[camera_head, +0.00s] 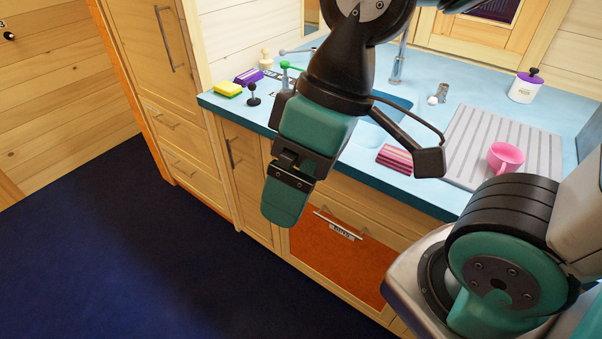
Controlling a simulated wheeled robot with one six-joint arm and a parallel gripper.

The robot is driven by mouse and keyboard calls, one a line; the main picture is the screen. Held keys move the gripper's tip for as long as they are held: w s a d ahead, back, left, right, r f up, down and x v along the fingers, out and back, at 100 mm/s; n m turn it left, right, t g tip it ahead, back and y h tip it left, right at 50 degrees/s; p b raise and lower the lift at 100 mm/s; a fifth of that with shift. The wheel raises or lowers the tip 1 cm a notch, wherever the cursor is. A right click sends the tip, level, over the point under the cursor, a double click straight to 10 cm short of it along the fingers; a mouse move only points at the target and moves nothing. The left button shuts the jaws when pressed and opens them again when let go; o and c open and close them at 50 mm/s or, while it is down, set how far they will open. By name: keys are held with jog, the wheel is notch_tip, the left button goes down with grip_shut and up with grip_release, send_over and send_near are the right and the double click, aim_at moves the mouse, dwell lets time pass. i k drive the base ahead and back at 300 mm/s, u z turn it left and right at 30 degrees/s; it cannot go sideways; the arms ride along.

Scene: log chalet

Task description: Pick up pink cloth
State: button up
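The pink cloth (397,159) lies folded on the blue countertop near its front edge, left of the grooved drainboard. It shows pink and darker stripes. My gripper (284,206) hangs to the left of the cloth and points down, overlapping the counter's front edge and the cabinet fronts in the picture. It is apart from the cloth, and nothing shows in it. Its fingers are seen edge-on, so I cannot tell whether they are open or shut.
A pink cup (505,157) stands on the grey drainboard (463,142). A white jar with a purple lid (525,88) is behind. A yellow sponge (228,90), a purple item (248,76) and a black-knobbed item (253,94) are at the counter's left. Dark blue floor (130,250) is clear.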

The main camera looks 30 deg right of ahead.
aim_at(400, 160)
jog(key=z, duration=1.1)
jog(key=k, duration=1.1)
jog(key=u, duration=1)
jog(key=i, duration=1.35)
jog(key=z, duration=0.5)
